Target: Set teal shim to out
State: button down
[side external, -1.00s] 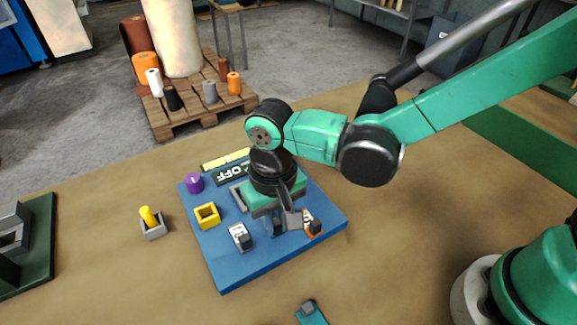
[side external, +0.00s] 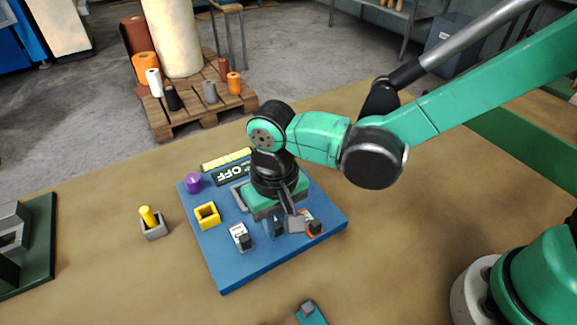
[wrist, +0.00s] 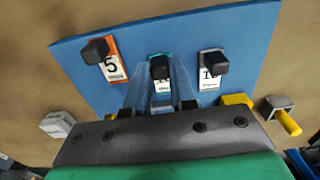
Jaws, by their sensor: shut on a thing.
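The teal shim (wrist: 160,68) stands in the middle of a row of three on the blue board (side external: 224,273). It has a black knob and a white label, partly hidden by the fingers. My gripper (wrist: 160,80) is over the board with its fingers on either side of the teal shim, shut on it. In the side view my gripper (side external: 289,222) is low over the front of the board and hides most of the shim. An orange shim (wrist: 112,60) marked 5 and a white-labelled shim (wrist: 209,82) flank it, each with a black knob.
On the board are a yellow square ring (side external: 207,215), a purple knob (side external: 194,182) and an OFF plate (side external: 231,171). A grey holder with a yellow peg (side external: 150,221) stands left of the board. A teal piece (side external: 311,314) lies in front. The table right of the board is clear.

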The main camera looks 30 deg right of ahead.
aim_at(288, 250)
jog(key=shift+s, duration=1.55)
jog(key=c, duration=0.7)
grip_release()
jog(key=shift+r, duration=0.1)
jog(key=shift+r, duration=2.75)
jog(key=d+r+t, duration=0.1)
jog(key=d+t, duration=0.1)
jog(key=d, duration=0.4)
jog(key=w+d+r+t, duration=0.1)
jog(key=d+r+t, duration=0.1)
jog(key=d, duration=0.5)
jog(key=w+d+r+t, duration=0.1)
jog(key=d+t, duration=0.2)
jog(key=d, duration=0.4)
jog(key=shift+w+r, duration=0.1)
jog(key=shift+r, duration=0.3)
